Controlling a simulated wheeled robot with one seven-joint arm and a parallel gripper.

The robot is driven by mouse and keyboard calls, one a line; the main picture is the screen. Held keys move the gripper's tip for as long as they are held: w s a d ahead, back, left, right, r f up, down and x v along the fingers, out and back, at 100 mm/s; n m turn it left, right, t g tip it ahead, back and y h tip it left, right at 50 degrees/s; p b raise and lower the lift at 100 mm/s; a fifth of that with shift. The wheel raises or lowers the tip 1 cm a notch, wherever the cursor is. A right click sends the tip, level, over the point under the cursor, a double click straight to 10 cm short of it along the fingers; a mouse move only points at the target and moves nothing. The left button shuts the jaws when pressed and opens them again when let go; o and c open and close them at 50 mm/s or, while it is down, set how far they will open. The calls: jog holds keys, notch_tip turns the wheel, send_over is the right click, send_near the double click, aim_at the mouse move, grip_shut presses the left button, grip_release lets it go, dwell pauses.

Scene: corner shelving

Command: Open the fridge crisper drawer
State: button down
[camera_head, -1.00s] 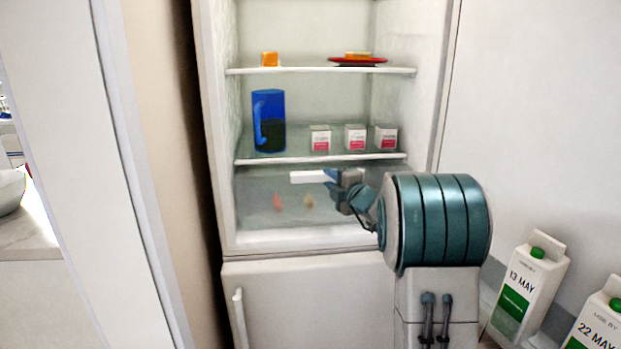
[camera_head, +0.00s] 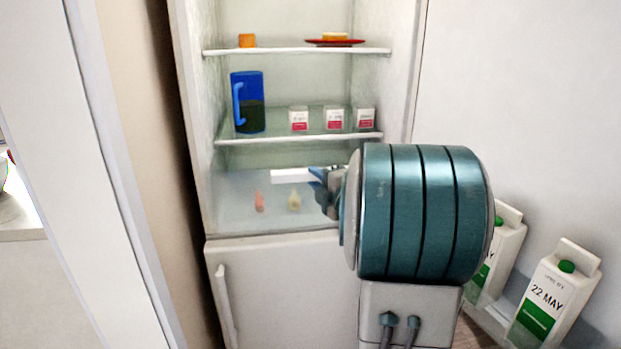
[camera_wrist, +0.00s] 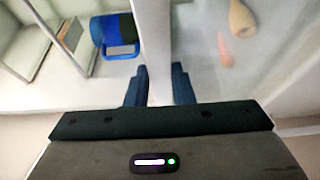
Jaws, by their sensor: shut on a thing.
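My gripper (camera_head: 318,182) is shut on the right end of this handle. In the wrist view, my fingers (camera_wrist: 159,85) stand on either side of the pale bar (camera_wrist: 156,45). An orange carrot-like item (camera_head: 259,201) and a tan, pear-shaped item (camera_head: 294,200) lie inside the drawer. My arm hides the drawer's right side.
A shelf above the drawer holds a blue pitcher (camera_head: 248,103) and small white-and-red cartons (camera_head: 335,119). A higher shelf has an orange block (camera_head: 247,41) and a red plate (camera_head: 335,42). Milk cartons (camera_head: 552,300) stand at right. A lower door (camera_head: 275,290) is shut.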

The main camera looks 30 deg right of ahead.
jog(key=shift+f, duration=0.3)
jog(key=c, duration=1.3)
grip_release()
jog(key=shift+w+r, duration=0.1)
jog(key=s, duration=0.4)
jog(key=s+p, duration=0.1)
jog(key=s, duration=0.4)
jog(key=s+d, duration=0.1)
jog(key=s, duration=0.3)
jog(key=shift+s+p, duration=0.4)
